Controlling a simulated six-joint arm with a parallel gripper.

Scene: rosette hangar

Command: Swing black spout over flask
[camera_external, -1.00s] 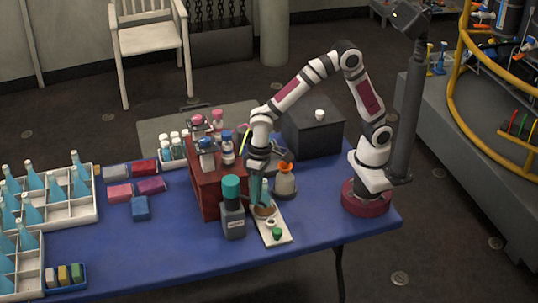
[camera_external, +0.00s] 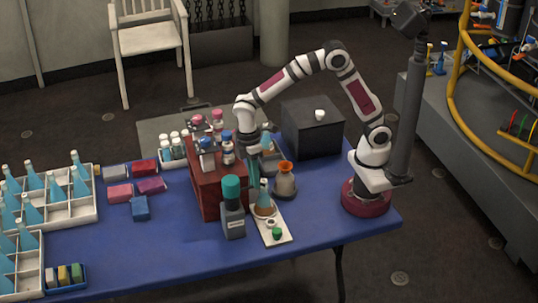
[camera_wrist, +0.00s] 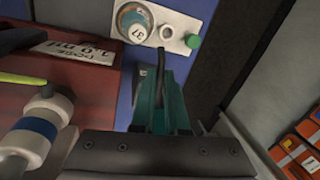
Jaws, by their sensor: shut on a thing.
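The flask (camera_external: 264,203) stands on a white plate (camera_external: 283,238) at the table's front; brown contents show in it. The wrist view shows the flask (camera_wrist: 133,14) from above, at top. My gripper (camera_external: 254,172) is just behind and above the flask, beside the red box. In the wrist view its teal fingers (camera_wrist: 162,105) are shut on the thin black spout (camera_wrist: 160,66). The spout points up the picture, its end near the flask's lower right rim. Whether the end is over the mouth is unclear; the spout's base is hidden.
The red box (camera_external: 205,190) with bottles on top stands left of my gripper. A grey bottle with a teal cap (camera_external: 232,188) stands close at front left. An orange-rimmed vessel (camera_external: 285,182) stands at right, and a black box (camera_external: 312,130) behind.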

